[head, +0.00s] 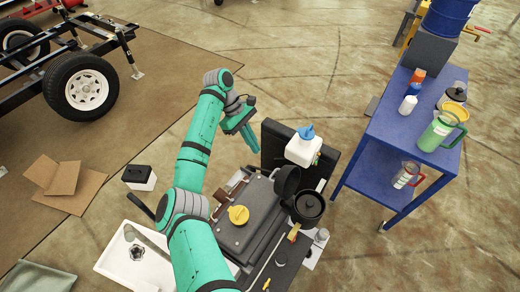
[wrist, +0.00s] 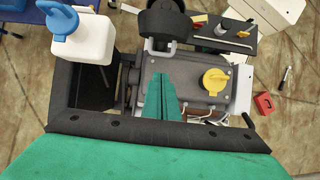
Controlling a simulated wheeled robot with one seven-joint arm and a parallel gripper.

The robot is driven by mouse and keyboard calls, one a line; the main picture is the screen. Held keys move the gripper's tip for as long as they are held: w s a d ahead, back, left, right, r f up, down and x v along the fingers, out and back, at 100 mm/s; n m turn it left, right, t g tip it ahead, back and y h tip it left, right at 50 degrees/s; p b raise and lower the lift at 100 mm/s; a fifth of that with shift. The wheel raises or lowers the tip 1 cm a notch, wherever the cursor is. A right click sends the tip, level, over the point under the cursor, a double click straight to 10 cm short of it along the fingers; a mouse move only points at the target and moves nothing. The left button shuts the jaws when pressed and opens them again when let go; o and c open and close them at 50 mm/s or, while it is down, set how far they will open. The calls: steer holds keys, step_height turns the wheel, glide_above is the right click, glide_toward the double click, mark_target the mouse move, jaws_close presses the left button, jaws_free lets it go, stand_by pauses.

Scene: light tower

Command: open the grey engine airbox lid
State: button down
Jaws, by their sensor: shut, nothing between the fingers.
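My gripper (head: 254,146) is teal and shut, with nothing in it, raised near the black panel behind the engine. In the wrist view its fingers (wrist: 159,80) are together, overlapping the grey engine cover. A dark round airbox housing (head: 308,209) sits at the engine's right side, apart from my gripper. A dark grey rounded piece (head: 287,182), which looks like its lid, stands tilted up beside it. The housing's dark round form also shows at the top of the wrist view (wrist: 168,24). Its full opening and hinge are hard to make out.
A yellow cap (head: 238,215) sits on the engine cover (head: 255,228). A white jug with a blue cap (head: 303,150) stands by the black panel (head: 272,145). A blue cart (head: 400,125) with bottles and jugs is at right. Floor between is clear.

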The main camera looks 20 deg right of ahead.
mark_target(281, 179)
steer(key=shift+s+d+f, duration=0.65)
steer(key=shift+s+f, duration=0.45)
steer(key=shift+s, duration=0.15)
steer(key=shift+s+d+f, duration=0.65)
steer(key=shift+s+f, duration=0.5)
steer(key=shift+s, duration=0.1)
steer(key=shift+s+d+f, duration=0.65)
steer(key=shift+s+f, duration=0.45)
steer(key=shift+s, duration=0.15)
steer(key=shift+w, duration=0.1)
